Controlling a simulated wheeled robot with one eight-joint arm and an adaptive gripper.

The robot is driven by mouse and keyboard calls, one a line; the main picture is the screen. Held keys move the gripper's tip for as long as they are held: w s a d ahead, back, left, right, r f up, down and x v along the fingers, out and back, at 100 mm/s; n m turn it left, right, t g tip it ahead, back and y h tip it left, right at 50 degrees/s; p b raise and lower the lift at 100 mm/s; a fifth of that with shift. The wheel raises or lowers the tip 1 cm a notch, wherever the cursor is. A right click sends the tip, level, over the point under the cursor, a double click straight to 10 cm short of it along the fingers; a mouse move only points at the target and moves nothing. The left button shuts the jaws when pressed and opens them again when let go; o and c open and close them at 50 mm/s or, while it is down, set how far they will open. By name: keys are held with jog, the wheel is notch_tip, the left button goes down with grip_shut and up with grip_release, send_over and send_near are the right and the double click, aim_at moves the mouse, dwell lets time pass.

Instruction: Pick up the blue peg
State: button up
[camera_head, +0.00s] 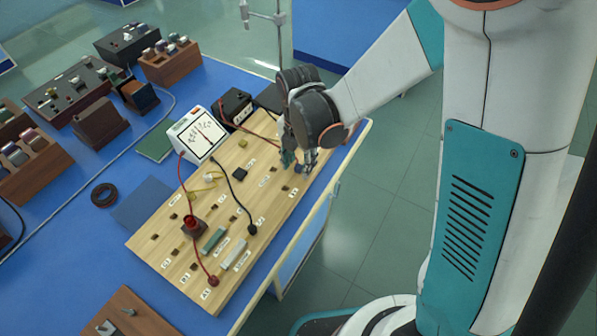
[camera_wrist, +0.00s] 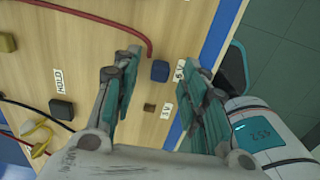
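The blue peg (camera_wrist: 160,71) stands on the wooden board (camera_wrist: 180,25), close to the board's edge and beside a "5 V" label. My gripper (camera_wrist: 161,62) is open, with one finger on each side of the peg in the wrist view. Neither finger visibly touches it, and I cannot tell the height gap. In the head view my gripper (camera_head: 300,164) is low over the board's far right part. A small blue patch of the peg (camera_head: 299,169) shows there, partly hidden by the fingers.
A square hole (camera_wrist: 150,107) lies beside the peg. A red cable (camera_wrist: 110,22) ends near it. A black block (camera_wrist: 61,109) and a yellow block (camera_wrist: 7,43) sit farther left. A white meter (camera_head: 197,133) stands behind the board on the blue bench (camera_head: 85,240).

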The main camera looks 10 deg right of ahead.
jog(key=shift+f, duration=0.4)
grip_shut()
jog(key=shift+r, duration=0.15)
